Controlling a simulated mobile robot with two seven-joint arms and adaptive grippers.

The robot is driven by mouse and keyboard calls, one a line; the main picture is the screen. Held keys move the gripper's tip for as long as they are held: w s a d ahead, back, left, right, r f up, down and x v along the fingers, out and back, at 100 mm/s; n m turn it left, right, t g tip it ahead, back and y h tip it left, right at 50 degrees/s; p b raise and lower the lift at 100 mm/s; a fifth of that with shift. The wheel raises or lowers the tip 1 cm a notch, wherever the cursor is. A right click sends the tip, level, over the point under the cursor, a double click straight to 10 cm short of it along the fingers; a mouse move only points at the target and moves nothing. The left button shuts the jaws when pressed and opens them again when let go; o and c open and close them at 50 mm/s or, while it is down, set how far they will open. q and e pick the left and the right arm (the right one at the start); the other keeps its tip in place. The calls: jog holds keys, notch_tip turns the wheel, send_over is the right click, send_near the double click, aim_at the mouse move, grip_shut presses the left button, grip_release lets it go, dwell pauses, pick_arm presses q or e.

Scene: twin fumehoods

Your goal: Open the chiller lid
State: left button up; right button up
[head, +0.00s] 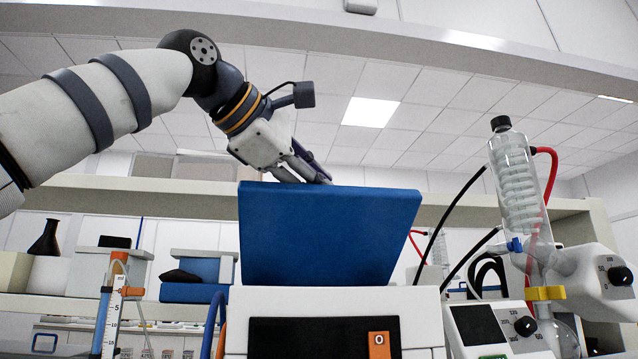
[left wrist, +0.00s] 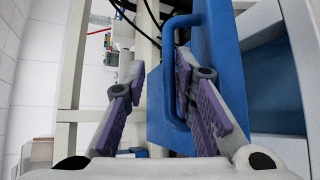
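The chiller (head: 335,299) is a white box with a dark front panel and an orange switch marked 0. Its blue lid (head: 328,235) stands raised, its broad face toward the head camera. My left gripper (head: 310,172) is at the lid's top edge, partly hidden behind it. In the left wrist view, the blue lid (left wrist: 220,45) carries a blue bar handle (left wrist: 168,75). The purple-padded fingers of my left gripper (left wrist: 158,75) are spread apart, with the handle between them, closer to the right finger. I cannot tell whether that finger touches it. My right gripper is out of view.
A glass condenser (head: 517,190) with red tubing and a white device with a dial (head: 500,328) stand right of the chiller. A syringe-like column (head: 108,310) stands to the left. A shelf (head: 130,197) runs behind. Black hoses pass right of the lid.

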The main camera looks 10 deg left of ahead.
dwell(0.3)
pick_arm(q)
jog(key=v, duration=1.2)
jog(key=shift+f, duration=0.1)
jog(key=shift+c, duration=0.4)
